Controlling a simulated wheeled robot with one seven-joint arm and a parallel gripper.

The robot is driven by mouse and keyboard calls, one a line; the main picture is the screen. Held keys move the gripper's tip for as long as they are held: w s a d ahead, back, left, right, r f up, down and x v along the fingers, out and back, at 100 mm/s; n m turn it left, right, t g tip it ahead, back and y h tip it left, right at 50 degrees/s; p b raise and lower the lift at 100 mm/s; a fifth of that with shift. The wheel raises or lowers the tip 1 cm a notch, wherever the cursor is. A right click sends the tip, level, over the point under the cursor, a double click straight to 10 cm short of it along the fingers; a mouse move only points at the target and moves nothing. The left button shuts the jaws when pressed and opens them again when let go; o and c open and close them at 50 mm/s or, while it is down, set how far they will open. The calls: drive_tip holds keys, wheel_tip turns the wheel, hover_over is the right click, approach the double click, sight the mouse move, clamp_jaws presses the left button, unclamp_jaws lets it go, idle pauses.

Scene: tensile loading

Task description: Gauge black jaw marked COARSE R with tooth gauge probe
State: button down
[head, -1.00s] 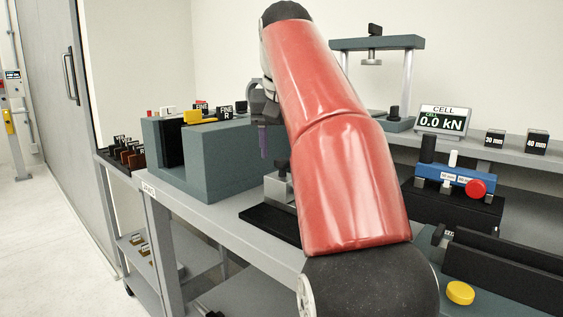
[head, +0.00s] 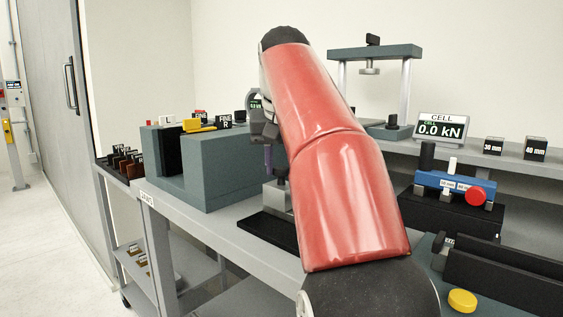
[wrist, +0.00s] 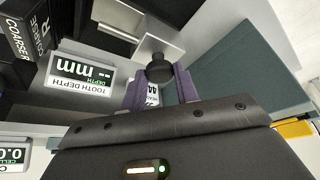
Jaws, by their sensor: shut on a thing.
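My gripper (wrist: 160,82) has purple fingers on either side of a round black knob, which I take as the tooth gauge probe (wrist: 159,69). It is shut on this knob. The knob is over a silver block (wrist: 139,49); I cannot tell whether it is lifted. In the head view my gripper (head: 268,158) is beside the silver block on its black base (head: 262,231), partly behind my red arm. A black piece with upside-down COARSE R lettering (wrist: 30,38) is at the upper left of the wrist view. The TOOTH DEPTH display (wrist: 80,74) shows dashes.
A large teal block (head: 222,160) stands left of my gripper, with a yellow piece (head: 198,125) and a FINE R jaw on top. Jaws sit in a rack (head: 122,160) at the far left. The CELL display (head: 441,128) reads 0.0 kN. A blue fixture (head: 452,182) stands at right.

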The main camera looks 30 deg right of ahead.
drive_tip(key=shift+s+d, duration=0.35)
drive_tip(key=shift+s, duration=0.55)
drive_tip(key=shift+s+d, duration=0.3)
drive_tip(key=shift+s, duration=0.6)
drive_tip(key=c, duration=1.1)
unclamp_jaws()
drive_tip(key=p+v, duration=0.2)
drive_tip(key=v, duration=0.6)
drive_tip(key=shift+w+p, duration=0.15)
drive_tip(key=shift+p, duration=0.25)
